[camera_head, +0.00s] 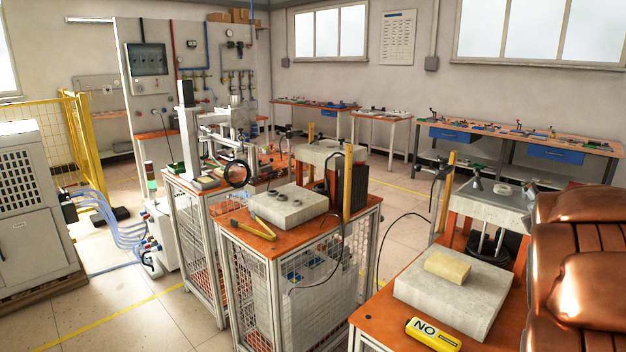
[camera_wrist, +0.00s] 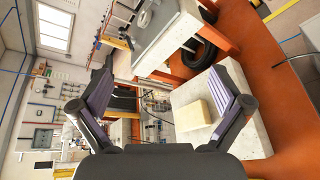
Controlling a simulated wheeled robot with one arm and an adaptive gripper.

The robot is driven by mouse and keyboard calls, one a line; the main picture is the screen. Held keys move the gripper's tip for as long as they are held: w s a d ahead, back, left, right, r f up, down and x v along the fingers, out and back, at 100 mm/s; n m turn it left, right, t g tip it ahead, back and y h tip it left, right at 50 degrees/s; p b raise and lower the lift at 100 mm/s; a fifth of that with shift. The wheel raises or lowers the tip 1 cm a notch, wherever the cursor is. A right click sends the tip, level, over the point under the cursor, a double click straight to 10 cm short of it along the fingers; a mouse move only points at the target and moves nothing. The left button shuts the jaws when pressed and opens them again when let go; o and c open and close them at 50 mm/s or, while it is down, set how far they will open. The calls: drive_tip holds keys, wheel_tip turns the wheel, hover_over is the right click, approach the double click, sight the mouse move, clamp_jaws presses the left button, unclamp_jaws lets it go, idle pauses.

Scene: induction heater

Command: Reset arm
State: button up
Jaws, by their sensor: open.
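My gripper (camera_wrist: 160,97) shows in the wrist view with its two dark, purple-padded fingers spread wide apart. Nothing is between the pads. In the head view the same tan block (camera_head: 447,267) lies on the grey slab (camera_head: 410,291) on the front right orange bench. My gripper does not show in the head view.
A yellow cylinder marked "NO" (camera_head: 432,335) lies at the front of the right bench (camera_head: 378,318). A copper-coloured padded shape (camera_head: 585,275) fills the right edge. A caged bench (camera_head: 232,225) stands in the middle, with a grey slab (camera_head: 290,212) on top. Open floor (camera_head: 150,318) lies at left front.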

drive_tip(key=s+a+f+m+g+y, duration=0.2)
drive_tip(key=s+a+f+m+g, duration=0.2)
drive_tip(key=s+a, duration=0.8)
drive_tip(key=s+a+f+m+g+y, duration=0.3)
drive_tip(key=s+a+f+m+g, duration=0.2)
drive_tip(key=s+a+f+m, duration=0.3)
drive_tip(key=s+a+f+m+g+y+p, duration=0.1)
drive_tip(key=s+a+f+m+g+y, duration=0.2)
drive_tip(key=s+a, duration=1.3)
drive_tip(key=s+f+m+g, duration=0.2)
drive_tip(key=s+f+m, duration=0.1)
drive_tip(key=f, duration=0.1)
drive_tip(key=shift+s+a+f, duration=0.15)
drive_tip(key=shift+s+a, duration=0.15)
drive_tip(key=shift+s, duration=0.05)
